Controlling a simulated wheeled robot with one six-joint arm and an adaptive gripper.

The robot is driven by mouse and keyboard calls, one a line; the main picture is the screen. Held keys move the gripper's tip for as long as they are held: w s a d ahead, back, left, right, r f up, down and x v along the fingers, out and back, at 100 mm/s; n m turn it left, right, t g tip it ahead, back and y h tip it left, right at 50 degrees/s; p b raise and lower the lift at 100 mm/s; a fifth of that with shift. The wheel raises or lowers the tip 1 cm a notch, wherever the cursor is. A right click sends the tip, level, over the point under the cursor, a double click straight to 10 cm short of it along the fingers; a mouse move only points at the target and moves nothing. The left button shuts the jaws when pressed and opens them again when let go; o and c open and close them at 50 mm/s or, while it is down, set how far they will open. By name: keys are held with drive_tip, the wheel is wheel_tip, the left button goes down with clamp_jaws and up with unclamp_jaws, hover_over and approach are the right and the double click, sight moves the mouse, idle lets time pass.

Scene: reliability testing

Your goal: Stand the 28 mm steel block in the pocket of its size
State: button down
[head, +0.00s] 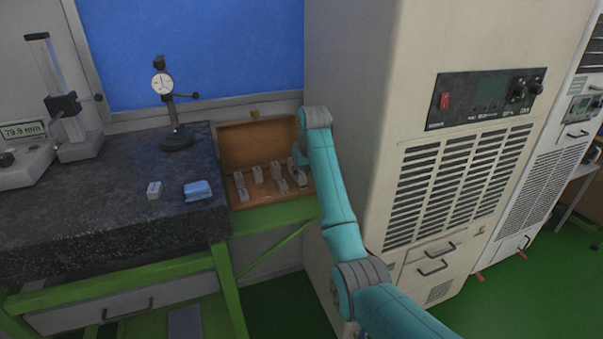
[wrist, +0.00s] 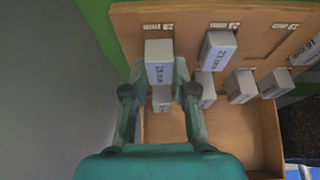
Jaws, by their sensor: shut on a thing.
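The 28 mm steel block (wrist: 159,72) is a pale grey block with dark lettering, between the fingers of my gripper (wrist: 158,88) in the wrist view. My gripper is shut on it. The block is at the end of the pocket row in the wooden case (wrist: 262,140); whether its foot is in a pocket or just above one, I cannot tell. In the head view the open case (head: 246,146) stands beside the granite table, and my gripper (head: 300,157) is over its right end, partly hidden by my arm.
Several other blocks stand in the case, one close beside the held block (wrist: 217,50). A tall beige cabinet (head: 385,110) rises close right.

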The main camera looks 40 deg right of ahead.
drive_tip(key=shift+f, duration=0.5)
drive_tip(key=c, duration=0.8)
unclamp_jaws()
drive_tip(key=shift+c, duration=0.2)
drive_tip(key=shift+r, duration=0.1)
drive_tip(key=v, duration=0.7)
drive_tip(key=shift+r, duration=0.15)
